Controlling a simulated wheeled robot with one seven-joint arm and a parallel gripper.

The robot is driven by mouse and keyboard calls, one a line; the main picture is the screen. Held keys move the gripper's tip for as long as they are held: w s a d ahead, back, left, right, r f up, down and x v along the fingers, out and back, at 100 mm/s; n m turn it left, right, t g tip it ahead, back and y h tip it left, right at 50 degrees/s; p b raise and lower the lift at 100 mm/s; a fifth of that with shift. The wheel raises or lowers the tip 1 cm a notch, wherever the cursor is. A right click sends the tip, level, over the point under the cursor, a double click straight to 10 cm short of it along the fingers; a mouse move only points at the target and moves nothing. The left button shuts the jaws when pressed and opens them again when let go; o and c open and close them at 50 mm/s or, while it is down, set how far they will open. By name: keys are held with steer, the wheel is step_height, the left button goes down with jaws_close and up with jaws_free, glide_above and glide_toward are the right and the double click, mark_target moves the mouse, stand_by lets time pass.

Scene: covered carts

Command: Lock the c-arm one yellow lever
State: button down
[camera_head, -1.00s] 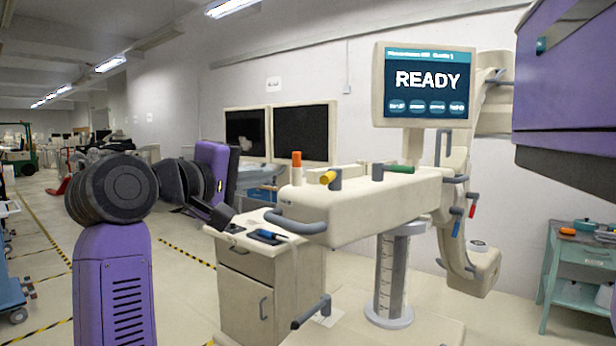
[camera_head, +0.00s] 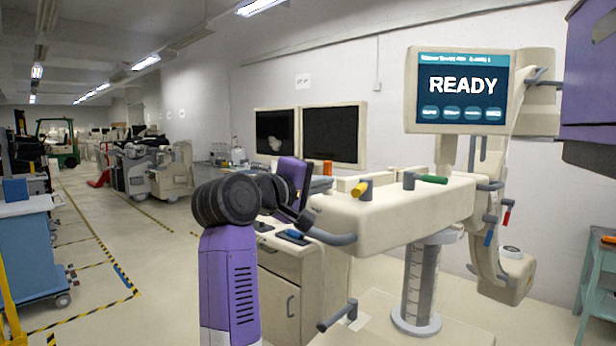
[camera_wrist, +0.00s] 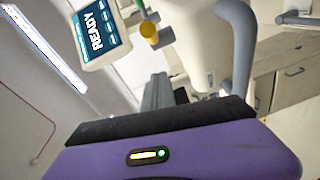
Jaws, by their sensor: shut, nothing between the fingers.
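The yellow lever (camera_head: 360,189) is a short knob on a grey post on top of the cream c-arm cart (camera_head: 400,215), near its front left part. It also shows in the wrist view (camera_wrist: 148,30), near the top. My gripper (camera_head: 306,221) is dark grey, shut and empty, beside the cart's front grey handle and below the lever's height in the head view. In the wrist view my gripper's fingers (camera_wrist: 164,92) are together, pointing toward the cart and apart from the lever.
A green lever (camera_head: 433,179) and an orange lever (camera_head: 327,168) are also on the cart top. The grey front handle (camera_head: 333,238) curves close to my gripper. A READY screen (camera_head: 462,87) stands behind. A cream cabinet (camera_head: 310,265) is left of the cart column.

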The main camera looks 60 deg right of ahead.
steer(key=shift+s+d+f+p, duration=0.2)
steer(key=shift+s+p, duration=0.15)
steer(key=shift+s, duration=0.65)
steer(key=shift+s+d+f+p, duration=0.1)
steer(key=shift+s+f+p, duration=0.2)
steer(key=shift+s, duration=0.65)
